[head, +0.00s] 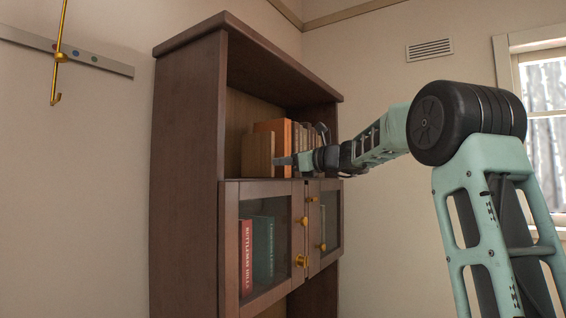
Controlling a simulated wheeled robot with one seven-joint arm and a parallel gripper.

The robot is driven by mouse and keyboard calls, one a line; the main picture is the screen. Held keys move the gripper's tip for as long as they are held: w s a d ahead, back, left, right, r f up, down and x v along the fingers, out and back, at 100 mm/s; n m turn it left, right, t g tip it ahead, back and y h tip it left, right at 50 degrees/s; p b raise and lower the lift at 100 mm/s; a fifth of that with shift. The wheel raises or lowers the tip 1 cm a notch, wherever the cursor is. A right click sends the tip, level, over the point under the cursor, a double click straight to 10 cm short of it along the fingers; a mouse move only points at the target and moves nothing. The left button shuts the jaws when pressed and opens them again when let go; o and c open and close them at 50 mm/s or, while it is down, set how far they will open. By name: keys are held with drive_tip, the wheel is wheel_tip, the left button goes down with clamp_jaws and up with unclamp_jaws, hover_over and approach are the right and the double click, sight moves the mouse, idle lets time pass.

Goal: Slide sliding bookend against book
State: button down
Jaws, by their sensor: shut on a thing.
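The sliding bookend (257,156) looks like a light-brown wooden panel, upright at the left end of the book row on the open shelf. The book (274,128) nearest to it is orange-brown and stands upright just behind and to its right. I cannot tell whether the bookend and the book touch. My gripper (281,161) reaches in from the right, with its fingertips at the bookend's right edge, shut on it. The gripper and wrist cover the lower part of the books.
Several more books (302,134) stand to the right behind my wrist. The shelf is in a dark wooden cabinet (188,170) with side walls and a top. Below are glass doors (230,245) with brass knobs (301,261). A wall rail with a brass hook (56,98) is at left.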

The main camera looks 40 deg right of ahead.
drive_tip(key=c, duration=1.3)
unclamp_jaws()
drive_tip(key=b+v, duration=0.7)
drive_tip(key=v, duration=1)
drive_tip(key=shift+s, duration=0.25)
drive_tip(key=shift+r, duration=0.1)
